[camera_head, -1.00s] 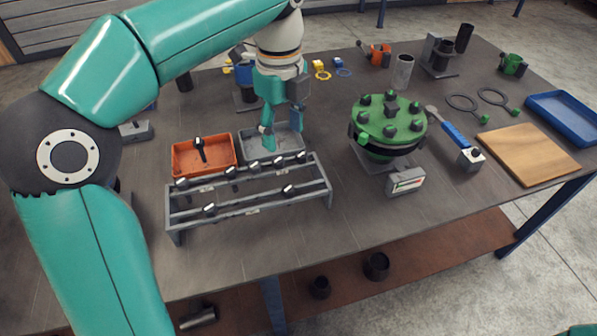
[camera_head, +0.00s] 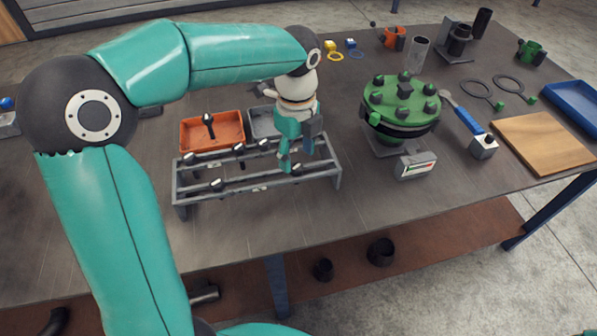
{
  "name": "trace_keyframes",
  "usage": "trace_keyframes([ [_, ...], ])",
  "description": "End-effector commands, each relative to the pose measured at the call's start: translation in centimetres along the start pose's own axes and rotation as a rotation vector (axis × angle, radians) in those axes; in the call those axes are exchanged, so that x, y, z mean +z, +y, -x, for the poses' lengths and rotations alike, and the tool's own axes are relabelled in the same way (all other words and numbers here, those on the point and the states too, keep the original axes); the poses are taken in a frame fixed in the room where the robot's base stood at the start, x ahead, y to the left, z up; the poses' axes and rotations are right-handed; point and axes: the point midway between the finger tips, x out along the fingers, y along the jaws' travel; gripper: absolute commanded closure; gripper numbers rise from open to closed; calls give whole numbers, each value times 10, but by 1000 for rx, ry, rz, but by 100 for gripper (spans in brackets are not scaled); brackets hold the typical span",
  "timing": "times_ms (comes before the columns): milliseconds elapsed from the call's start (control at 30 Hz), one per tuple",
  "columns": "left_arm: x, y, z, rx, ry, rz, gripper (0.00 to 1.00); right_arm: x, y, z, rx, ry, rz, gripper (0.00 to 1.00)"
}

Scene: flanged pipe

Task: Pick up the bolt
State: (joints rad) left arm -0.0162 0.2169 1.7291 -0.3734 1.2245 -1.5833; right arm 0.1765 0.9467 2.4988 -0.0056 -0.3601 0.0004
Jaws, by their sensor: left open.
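Several dark bolts with pale ends sit in a grey two-rail rack (camera_head: 257,184). One bolt (camera_head: 216,185) is on the front rail at the left. Others are on the back rail, such as the left bolt (camera_head: 190,159) and the middle bolt (camera_head: 239,149). My left gripper (camera_head: 297,160) is open and points down over the right part of the rack. Its fingers hide that part, so I cannot tell whether they touch a bolt there. Another bolt (camera_head: 208,121) stands in the orange tray (camera_head: 226,139). My right gripper is not in view.
A grey tray (camera_head: 259,124) stands behind the rack, partly hidden by my left arm. A green flange (camera_head: 402,100) with several bolts stands to the right. A blue-handled wrench (camera_head: 467,121) and a wooden board (camera_head: 541,142) lie farther right. The table front is clear.

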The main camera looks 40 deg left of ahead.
Motion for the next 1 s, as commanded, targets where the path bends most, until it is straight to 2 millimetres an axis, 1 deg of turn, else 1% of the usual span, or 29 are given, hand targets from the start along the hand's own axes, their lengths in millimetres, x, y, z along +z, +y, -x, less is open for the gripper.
trace_keyframes([
  [100,-1,0,-18,5,1,0,42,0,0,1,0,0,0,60],
  [233,-1,0,-34,3,1,2,42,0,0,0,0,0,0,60],
  [333,-1,0,-38,2,1,1,42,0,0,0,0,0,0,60],
  [533,-1,0,-38,0,1,1,42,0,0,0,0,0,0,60],
  [767,-1,0,-38,0,1,1,80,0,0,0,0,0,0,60],
  [800,-1,0,-38,0,1,1,87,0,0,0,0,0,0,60],
  [867,-1,0,-38,0,1,1,97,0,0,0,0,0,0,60],
  [900,-1,0,-38,0,1,1,100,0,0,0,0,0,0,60],
  [1000,-1,0,-38,0,1,1,100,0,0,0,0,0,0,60],
])
